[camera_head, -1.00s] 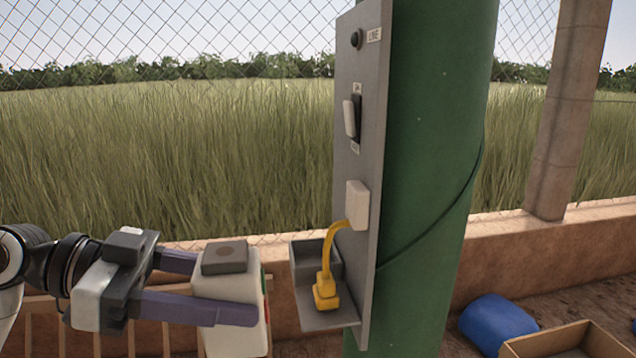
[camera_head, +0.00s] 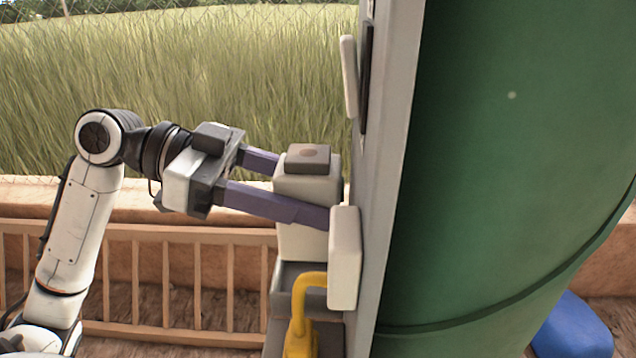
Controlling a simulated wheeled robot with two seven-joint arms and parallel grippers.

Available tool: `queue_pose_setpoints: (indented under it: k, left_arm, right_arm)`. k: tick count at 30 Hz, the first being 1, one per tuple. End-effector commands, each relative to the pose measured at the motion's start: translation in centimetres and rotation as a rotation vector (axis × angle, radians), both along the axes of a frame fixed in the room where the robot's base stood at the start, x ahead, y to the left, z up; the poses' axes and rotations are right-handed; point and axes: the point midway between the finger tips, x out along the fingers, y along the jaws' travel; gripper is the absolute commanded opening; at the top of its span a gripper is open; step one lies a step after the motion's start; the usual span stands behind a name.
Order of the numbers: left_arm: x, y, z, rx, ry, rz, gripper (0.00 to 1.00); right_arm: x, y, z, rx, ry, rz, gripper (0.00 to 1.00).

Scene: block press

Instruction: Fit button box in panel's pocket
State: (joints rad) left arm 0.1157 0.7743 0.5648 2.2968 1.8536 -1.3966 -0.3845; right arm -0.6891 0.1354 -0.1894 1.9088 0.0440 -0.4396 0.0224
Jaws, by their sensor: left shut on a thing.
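The button box (camera_head: 306,186) is a cream block with a dark grey cap and a round brownish button on top. My left gripper (camera_head: 303,191) is shut on it, one purple finger on each side, and holds it upright close to the grey panel (camera_head: 385,190). The panel's pocket (camera_head: 284,290), a grey open tray, is just below the box in the picture. The box's lower end meets the pocket's rim in the view; I cannot tell whether they touch. A white block on the panel hides part of the box and pocket. My right gripper is not in view.
A switch lever (camera_head: 348,78) sits higher. The panel stands against a green column (camera_head: 500,180). A wooden rail fence (camera_head: 180,290) runs behind at left.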

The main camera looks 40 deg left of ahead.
Motion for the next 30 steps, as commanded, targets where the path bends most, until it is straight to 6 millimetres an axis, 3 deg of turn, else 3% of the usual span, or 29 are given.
queue_pose_setpoints:
  k: [15,30]
  left_arm:
    - [0.0,0.0,-5.5,-0.002,-0.002,0.001,0.08]
    - [0.0,0.0,-6.0,-0.001,-0.002,0.001,0.08]
  right_arm:
    - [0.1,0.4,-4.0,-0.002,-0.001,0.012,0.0]
    - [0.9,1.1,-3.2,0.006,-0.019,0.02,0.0]
